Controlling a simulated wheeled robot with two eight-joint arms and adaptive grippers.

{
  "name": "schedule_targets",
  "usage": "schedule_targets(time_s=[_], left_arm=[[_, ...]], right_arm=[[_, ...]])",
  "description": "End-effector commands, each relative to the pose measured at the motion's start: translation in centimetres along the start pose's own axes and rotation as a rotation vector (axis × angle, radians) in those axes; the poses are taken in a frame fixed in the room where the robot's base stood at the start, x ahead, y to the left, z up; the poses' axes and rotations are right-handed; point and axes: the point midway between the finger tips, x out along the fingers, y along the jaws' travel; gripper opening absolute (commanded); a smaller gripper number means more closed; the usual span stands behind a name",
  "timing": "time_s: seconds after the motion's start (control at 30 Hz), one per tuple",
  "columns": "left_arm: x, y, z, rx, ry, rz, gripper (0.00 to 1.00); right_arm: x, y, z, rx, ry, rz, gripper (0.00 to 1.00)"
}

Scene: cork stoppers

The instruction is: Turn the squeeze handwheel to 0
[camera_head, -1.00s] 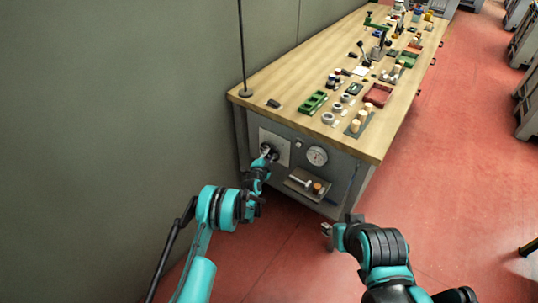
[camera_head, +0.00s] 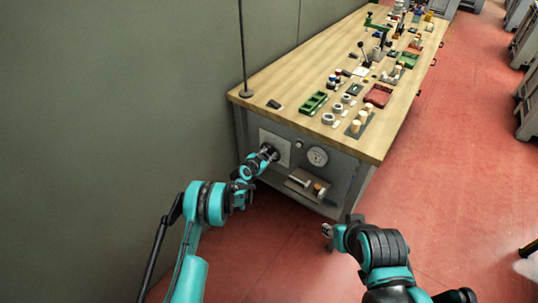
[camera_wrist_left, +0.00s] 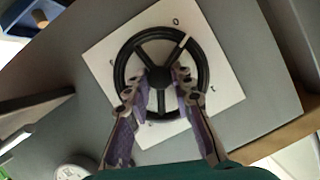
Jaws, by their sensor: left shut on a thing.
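The squeeze handwheel (camera_wrist_left: 203,60) is a black ring with several spokes, in front of a white square plate (camera_wrist_left: 105,52). A white mark (camera_wrist_left: 182,43) on the wheel points up and right, a little clockwise of the plate's 0 (camera_wrist_left: 176,21). My left gripper (camera_wrist_left: 168,76) is shut on the wheel near its hub, with a finger on each side of the lower spoke. In the head view the left gripper (camera_head: 268,153) reaches the bench's front panel and hides much of the wheel. My right gripper (camera_head: 327,231) hangs away from the bench; its jaws are too small to judge.
A round dial gauge (camera_head: 317,156) sits right of the wheel on the panel, above a small shelf (camera_head: 305,186). The wooden bench top (camera_head: 300,75) carries trays and stoppers. A grey wall (camera_head: 120,110) stands at left.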

Motion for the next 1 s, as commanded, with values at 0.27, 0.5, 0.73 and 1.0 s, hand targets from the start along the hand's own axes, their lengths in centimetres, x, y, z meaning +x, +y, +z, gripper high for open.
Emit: schedule_targets(time_s=[0.27, 0.5, 0.73, 1.0], left_arm=[[0.0, -0.17, 0.08, -0.188, -0.001, 0.078, 0.0], [0.01, -0.17, 0.09, -0.284, -0.001, 0.119, 0.0], [0.03, -0.14, 0.1, -0.321, -0.001, 0.135, 0.0], [0.02, -0.13, 0.11, -0.326, -0.001, 0.137, 0.0]], right_arm=[[0.01, 0.0, 0.01, 0.0, 0.0, 0.0, 0.4], [0.01, 0.0, 0.01, 0.0, 0.0, 0.0, 0.4], [0.01, 0.0, 0.01, 0.0, 0.0, 0.0, 0.4], [0.01, 0.0, 0.01, 0.0, 0.0, 0.0, 0.4]])
